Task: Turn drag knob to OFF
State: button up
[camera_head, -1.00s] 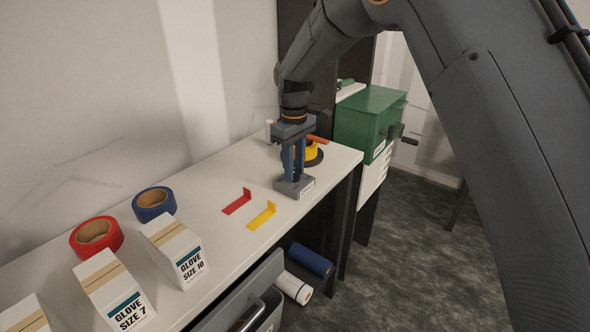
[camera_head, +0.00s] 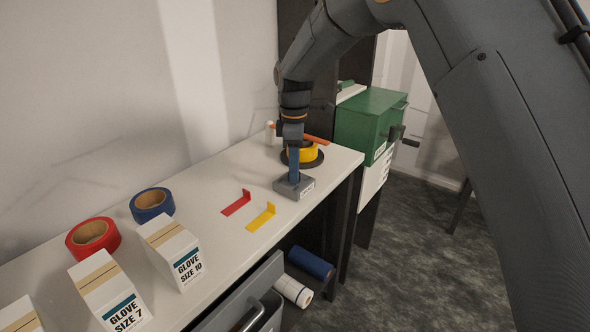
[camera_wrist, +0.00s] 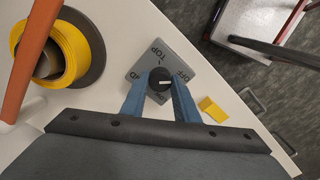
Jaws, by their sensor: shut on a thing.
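The drag knob (camera_wrist: 160,80) is a round black knob with a white mark, on top of a small grey box (camera_wrist: 180,52). The box sits near the front edge of the bench; the box also shows in the head view (camera_head: 294,188). In the wrist view the white mark points right, toward the side where OFF is printed; TOP is printed at the upper side. My gripper (camera_wrist: 160,90) points down with its two blue fingers on either side of the knob, shut on it. In the head view my gripper (camera_head: 294,172) hides the knob.
A yellow roll on a dark disc (camera_head: 306,153) and an orange bar (camera_head: 315,139) lie just behind. A red bracket (camera_head: 236,203) and a yellow bracket (camera_head: 262,216) lie to the left. Glove boxes (camera_head: 172,250) and tape rolls (camera_head: 153,203) stand farther left. An open drawer (camera_head: 250,300) juts out below.

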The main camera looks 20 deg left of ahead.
dwell(0.4)
jog(key=o, duration=1.1)
jog(key=shift+c, duration=0.2)
jog(key=shift+r+b, duration=0.95)
jog(key=shift+r, duration=2.95)
jog(key=s+d+f+m, duration=0.3)
jog(key=s+d+m, duration=0.15)
jog(key=d, duration=0.55)
jog(key=s+d+f+m, duration=0.2)
jog(key=s+d+m, duration=0.25)
jog(key=d, duration=0.55)
jog(key=s+d+f+m, duration=0.3)
jog(key=d+m, duration=0.2)
jog(key=d, duration=0.5)
jog(key=s+d+f+m, duration=0.4)
jog(key=s+d+m, duration=0.2)
jog(key=s, duration=0.7)
jog(key=shift+d+t, duration=0.3)
jog(key=shift+d, duration=0.65)
